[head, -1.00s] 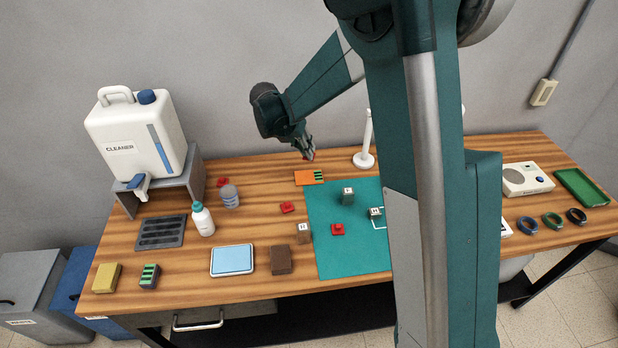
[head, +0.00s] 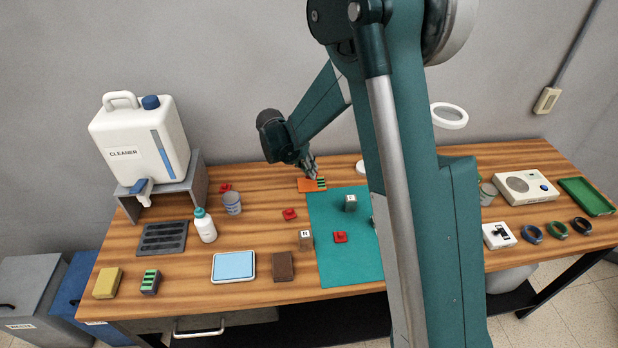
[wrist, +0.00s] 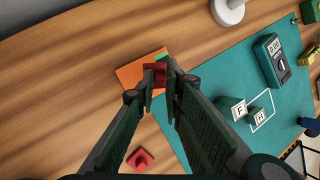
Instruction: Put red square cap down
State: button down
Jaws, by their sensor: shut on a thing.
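My gripper (head: 311,174) is shut on a red square cap (wrist: 157,70), seen between the fingertips in the wrist view. The gripper also shows there (wrist: 160,75). It points down over the orange plate with green strips (head: 308,185). Whether the cap touches the plate (wrist: 133,75) I cannot tell. Other red caps are apart from my gripper: one on the wood (head: 290,214), one on the teal mat (head: 340,237) and one at the back left (head: 225,187).
The teal mat (head: 345,268) holds grey lettered blocks (head: 350,203). A white bottle (head: 204,226), a grey cup (head: 232,203), a dark slotted tray (head: 163,238) and a cleaner tank (head: 135,145) stand left. Bare wood lies left of the orange plate. My arm hides part of the table.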

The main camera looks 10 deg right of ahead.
jog(key=shift+f, duration=1.9)
jog(key=c, duration=2.4)
grip_release()
jog(key=shift+f, duration=0.1)
jog(key=v, duration=1.2)
jog(key=shift+a, duration=0.1)
